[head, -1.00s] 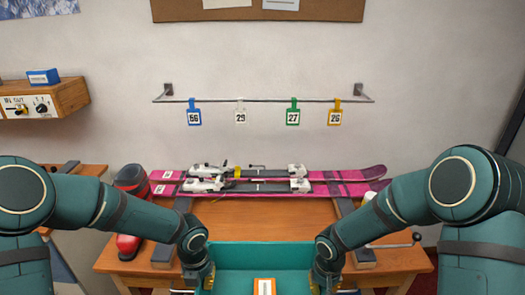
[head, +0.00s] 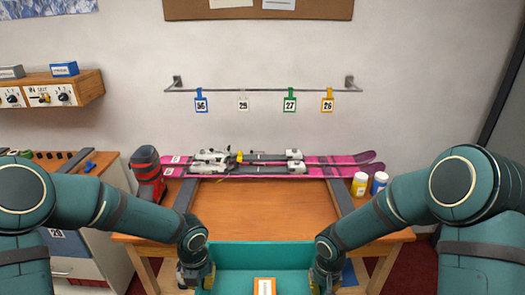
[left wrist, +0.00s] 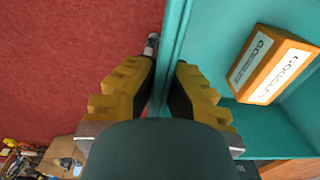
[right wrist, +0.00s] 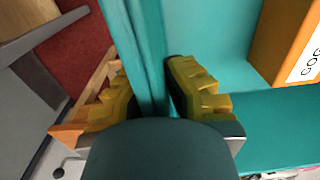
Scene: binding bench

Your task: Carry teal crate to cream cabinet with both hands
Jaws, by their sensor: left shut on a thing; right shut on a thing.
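The teal crate (head: 262,252) is at the bottom middle of the head view, held between my two arms in front of the bench. An orange box with a white label (head: 264,286) lies inside it; the left wrist view shows it lettered "GOGGLES" (left wrist: 272,64). My left gripper (left wrist: 164,88) is shut on the crate's left wall, one finger on each side. My right gripper (right wrist: 153,88) is shut on the right wall in the same way. The crate's lower part is out of the head view.
The wooden bench (head: 262,205) stands ahead, with pink skis (head: 330,168), a red and black boot (head: 147,172) and two small jars (head: 360,184) on it. Red floor (left wrist: 70,50) shows beside the crate.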

